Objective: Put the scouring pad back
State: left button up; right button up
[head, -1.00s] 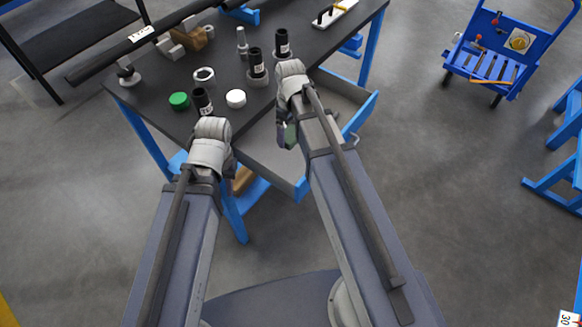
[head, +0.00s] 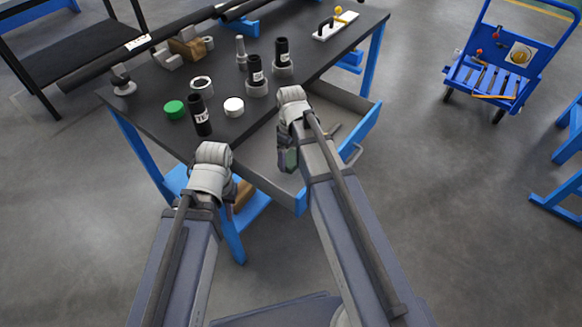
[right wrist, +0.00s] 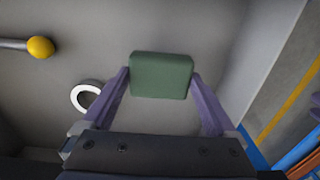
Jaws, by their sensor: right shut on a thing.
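The green scouring pad (right wrist: 161,75) is held between the two fingers of my right gripper (right wrist: 161,88), as the right wrist view shows. In the head view the pad (head: 291,159) shows as a small green patch below my right wrist, over the open drawer (head: 258,168). The drawer's grey floor lies behind the pad; I cannot tell whether they touch. My left gripper (head: 233,190) is near the drawer's left front corner, mostly hidden behind its own wrist; its jaws cannot be made out.
In the drawer are a white ring (right wrist: 87,97) and a rod with a yellow knob (right wrist: 41,47). The black tabletop (head: 150,92) holds a green lid (head: 175,109), a white lid (head: 234,106) and several dark cylinders. A blue cart (head: 490,75) stands at the right, with open floor between.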

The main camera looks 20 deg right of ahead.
aim_at(291, 158)
jog(key=shift+f+b, duration=1.8)
jog(key=shift+f, duration=0.05)
jog(key=shift+f, duration=0.15)
jog(key=o, duration=0.8)
jog(key=shift+o, duration=0.2)
notch_tip(291, 158, up, 12)
jog(key=p, duration=1.2)
jog(key=shift+r, duration=0.25)
jog(key=s+a+m+h, duration=0.1)
jog(key=s+a+m, duration=0.2)
jog(key=s+a, duration=0.7)
jog(key=s, duration=0.4)
jog(key=shift+s+a+m, duration=0.15)
jog(key=shift+a+m, duration=0.1)
jog(key=shift+m, duration=0.15)
